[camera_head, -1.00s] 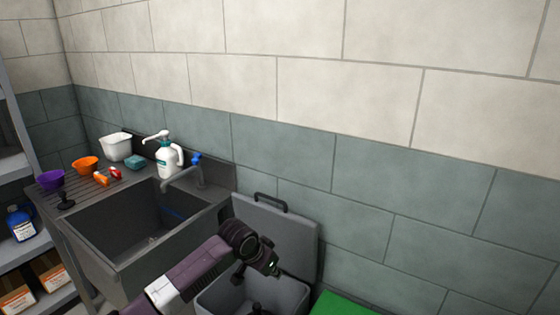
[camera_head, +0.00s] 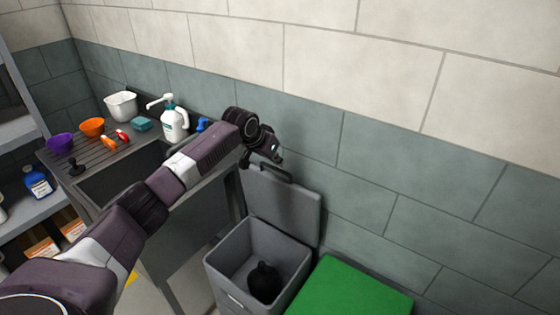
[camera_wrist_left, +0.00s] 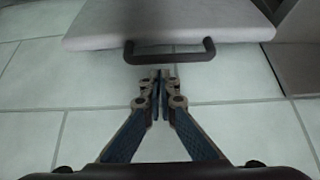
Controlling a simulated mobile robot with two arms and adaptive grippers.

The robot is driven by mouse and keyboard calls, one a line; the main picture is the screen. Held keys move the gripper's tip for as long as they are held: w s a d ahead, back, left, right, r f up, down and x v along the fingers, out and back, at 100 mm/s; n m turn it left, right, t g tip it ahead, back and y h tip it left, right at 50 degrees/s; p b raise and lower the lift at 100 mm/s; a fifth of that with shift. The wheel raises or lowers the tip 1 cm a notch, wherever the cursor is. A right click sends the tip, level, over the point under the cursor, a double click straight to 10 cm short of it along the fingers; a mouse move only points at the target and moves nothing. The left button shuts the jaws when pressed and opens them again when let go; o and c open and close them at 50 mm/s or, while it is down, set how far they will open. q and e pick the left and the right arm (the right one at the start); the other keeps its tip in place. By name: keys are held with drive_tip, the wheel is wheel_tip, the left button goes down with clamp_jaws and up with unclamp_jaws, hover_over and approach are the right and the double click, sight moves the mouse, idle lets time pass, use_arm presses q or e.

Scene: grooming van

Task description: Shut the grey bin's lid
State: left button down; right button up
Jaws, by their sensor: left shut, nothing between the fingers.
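The grey bin (camera_head: 222,268) stands on the floor with its mouth open. Its lid (camera_head: 285,205) is swung up and leans back near the wall. A dark handle (camera_head: 277,173) sits on the lid's upper edge. My left gripper (camera_head: 262,156) is just above that edge, close to the handle. In the left wrist view, the gripper (camera_wrist_left: 160,75) is shut and empty. Its tips are close to the handle (camera_wrist_left: 170,59) and the lid's pale edge (camera_wrist_left: 170,25). I cannot tell whether they touch. My right gripper is out of view.
A dark round object (camera_head: 264,283) lies inside the bin. A green-topped surface (camera_head: 350,290) is right of the bin. The sink (camera_head: 110,185) is on the left, with a white pump bottle (camera_head: 174,124) behind it. Shelves (camera_head: 35,210) stand at far left.

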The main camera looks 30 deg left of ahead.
use_arm(q)
drive_tip(key=shift+x, duration=1.25)
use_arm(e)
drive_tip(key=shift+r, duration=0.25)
use_arm(q)
drive_tip(key=shift+s, duration=0.15)
